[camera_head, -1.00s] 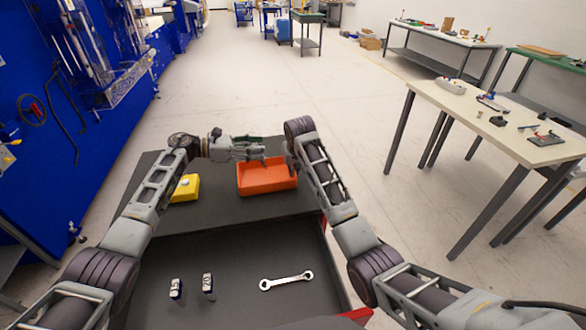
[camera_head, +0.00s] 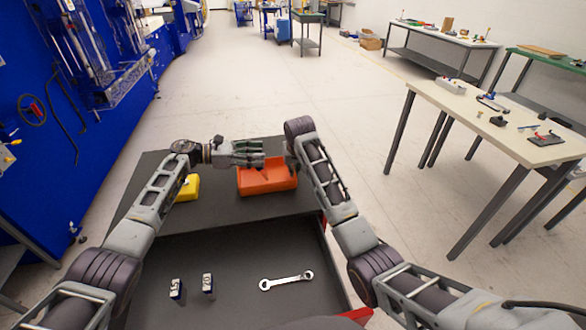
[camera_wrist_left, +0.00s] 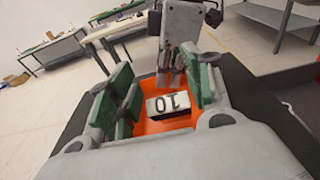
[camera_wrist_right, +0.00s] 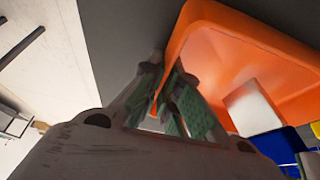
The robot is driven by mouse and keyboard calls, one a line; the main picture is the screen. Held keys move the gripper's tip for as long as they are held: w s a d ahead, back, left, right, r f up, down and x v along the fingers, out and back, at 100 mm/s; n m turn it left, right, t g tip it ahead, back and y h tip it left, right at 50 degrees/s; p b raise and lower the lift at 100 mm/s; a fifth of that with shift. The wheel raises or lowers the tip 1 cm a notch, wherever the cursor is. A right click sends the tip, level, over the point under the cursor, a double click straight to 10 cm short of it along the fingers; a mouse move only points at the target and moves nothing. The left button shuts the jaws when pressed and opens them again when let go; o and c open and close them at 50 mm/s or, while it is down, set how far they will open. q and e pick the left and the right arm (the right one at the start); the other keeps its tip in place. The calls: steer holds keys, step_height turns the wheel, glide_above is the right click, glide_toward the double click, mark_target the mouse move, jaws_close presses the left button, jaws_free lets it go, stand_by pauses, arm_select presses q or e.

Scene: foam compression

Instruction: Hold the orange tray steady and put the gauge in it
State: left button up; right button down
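The orange tray (camera_head: 268,182) stands on the dark top of the work surface. A white block marked 10, apparently the gauge (camera_wrist_left: 168,104), lies inside it in the left wrist view; it also shows as a pale block in the right wrist view (camera_wrist_right: 252,108). The block is hidden in the head view. My left gripper (camera_head: 262,156) is over the tray's far left part; its green-padded fingers stand apart on either side of the block, without visible contact. My right gripper (camera_wrist_right: 165,95) is shut on the tray's rim at its right side.
A yellow block (camera_head: 191,186) sits left of the tray, partly behind my left arm. The dark surface between tray and drawer is clear.

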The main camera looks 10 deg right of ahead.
arm_select(q)
steer(key=shift+o, duration=1.3)
steer(key=a+r, duration=0.1)
steer(key=a, duration=1.1)
steer(key=shift+r, duration=0.35)
steer(key=shift+d, duration=0.1)
arm_select(e)
steer(key=c, duration=1.6)
jaws_free()
steer(key=shift+o, duration=0.2)
steer(key=shift+r, duration=0.15)
